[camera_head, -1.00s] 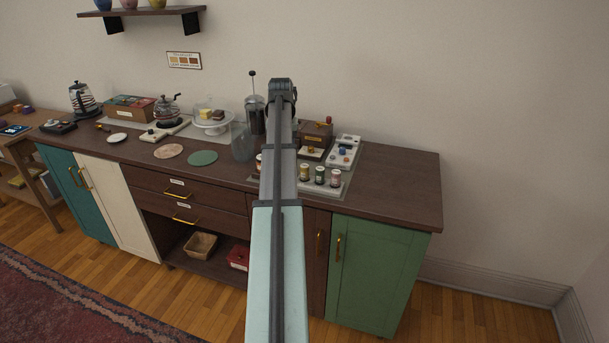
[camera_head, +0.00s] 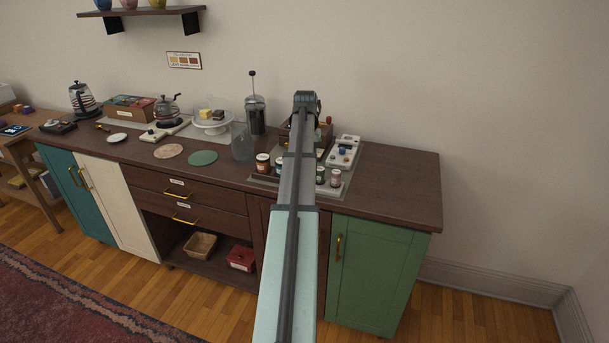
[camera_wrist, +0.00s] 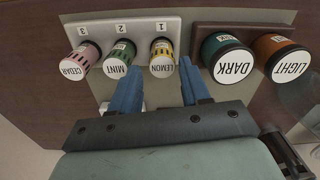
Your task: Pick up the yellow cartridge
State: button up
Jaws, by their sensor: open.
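The yellow cartridge, labelled LEMON (camera_wrist: 162,57), stands in slot 1 of a white rack (camera_wrist: 134,28) in the wrist view. My gripper (camera_wrist: 157,76) is open, its two blue fingers apart on either side of the lemon cartridge's near end. Nothing is held, and I cannot tell whether a finger touches it. The MINT cartridge (camera_wrist: 119,58) is in slot 2, close by the left finger, and the CEDAR cartridge (camera_wrist: 80,60) is in slot 3. In the head view my arm hides the yellow cartridge and the gripper.
The DARK jar (camera_wrist: 227,58) and the LIGHT jar (camera_wrist: 281,55) sit in a brown holder (camera_wrist: 243,27) right of the rack. In the head view, a glass cylinder (camera_head: 242,142) and French press (camera_head: 255,115) stand left of my arm. The counter's right end (camera_head: 400,190) is clear.

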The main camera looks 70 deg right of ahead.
jog(key=shift+w+f, duration=0.15)
jog(key=shift+f, duration=2.6)
jog(key=shift+c, duration=0.4)
jog(key=c, duration=0.7)
jog(key=shift+d+r, duration=0.1)
jog(key=shift+r, duration=0.05)
